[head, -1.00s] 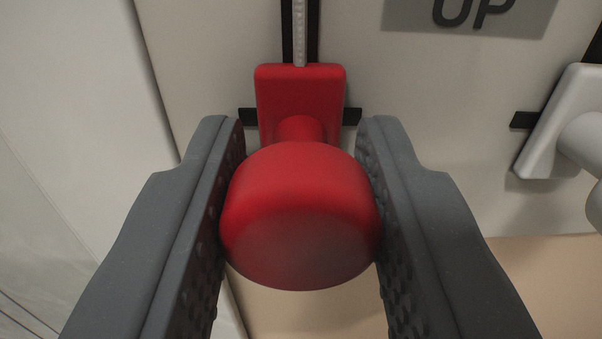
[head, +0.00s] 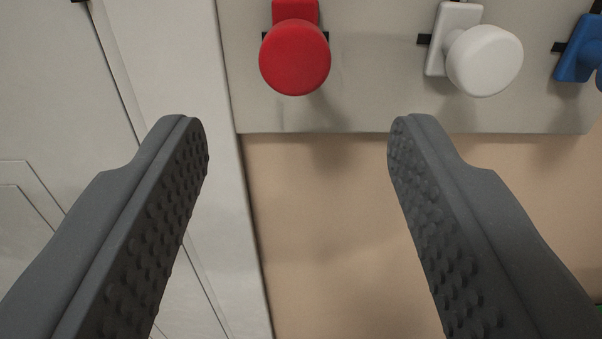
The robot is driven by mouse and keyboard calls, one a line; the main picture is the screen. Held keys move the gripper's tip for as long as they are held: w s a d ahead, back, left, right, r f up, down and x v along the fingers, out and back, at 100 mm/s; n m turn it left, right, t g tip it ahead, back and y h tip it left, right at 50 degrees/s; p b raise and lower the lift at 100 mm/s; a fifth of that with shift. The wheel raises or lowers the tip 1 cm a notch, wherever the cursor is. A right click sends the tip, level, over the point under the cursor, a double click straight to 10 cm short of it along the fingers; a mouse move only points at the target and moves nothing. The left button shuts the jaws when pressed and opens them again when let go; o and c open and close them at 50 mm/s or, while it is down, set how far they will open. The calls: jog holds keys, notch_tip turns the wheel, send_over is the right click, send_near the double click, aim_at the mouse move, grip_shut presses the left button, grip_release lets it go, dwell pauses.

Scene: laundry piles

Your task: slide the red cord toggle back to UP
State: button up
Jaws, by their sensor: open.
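The red cord toggle (head: 295,57) is a round red knob on a red slider block, at the top of the head view left of centre. It sits on a pale panel (head: 370,105), and the top of its block is cut off by the picture's edge. My gripper (head: 298,122) is wide open and empty, below the toggle in the picture and apart from it. The UP label and most of the toggle's track are out of view.
A white toggle (head: 484,60) is right of the red one, and a blue toggle (head: 580,52) is at the right edge. A white panelled surface (head: 90,150) stands on the left. Below the panel is a bare tan wall (head: 330,230).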

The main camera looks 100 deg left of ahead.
jog(key=shift+w+d+p, duration=0.15)
jog(key=shift+d, duration=1)
jog(key=shift+w+d+p, duration=0.1)
jog(key=shift+d+p, duration=0.05)
jog(key=shift+d, duration=0.95)
jog(key=shift+r, duration=0.1)
